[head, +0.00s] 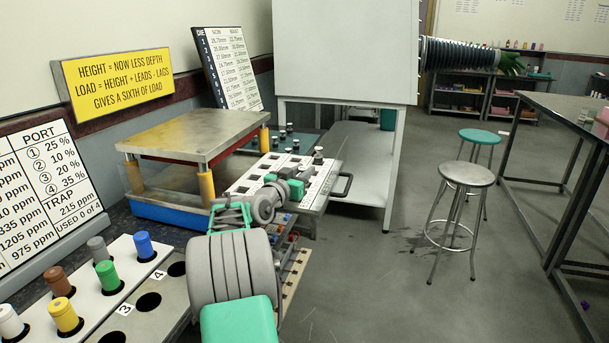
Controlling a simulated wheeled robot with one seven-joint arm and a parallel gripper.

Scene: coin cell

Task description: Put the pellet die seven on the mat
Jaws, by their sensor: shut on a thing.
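My gripper (301,177) is low over a pale tray with dark square slots (242,188), near its right side. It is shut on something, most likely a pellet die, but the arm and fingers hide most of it. A small dark-topped die (318,156) stands just beyond the fingers; I cannot tell if they touch it. Behind the tray lies a dark teal mat (308,138) with several small dark-and-light dies (283,135) on it. I cannot read any number on the dies, so die seven is not identifiable.
A metal press-like plate on yellow posts (195,135) stands left of the tray. A tray handle (345,186) juts out at right. A bench panel with coloured plugs (110,275) is at lower left. A large white cabinet (345,50) rises behind the mat.

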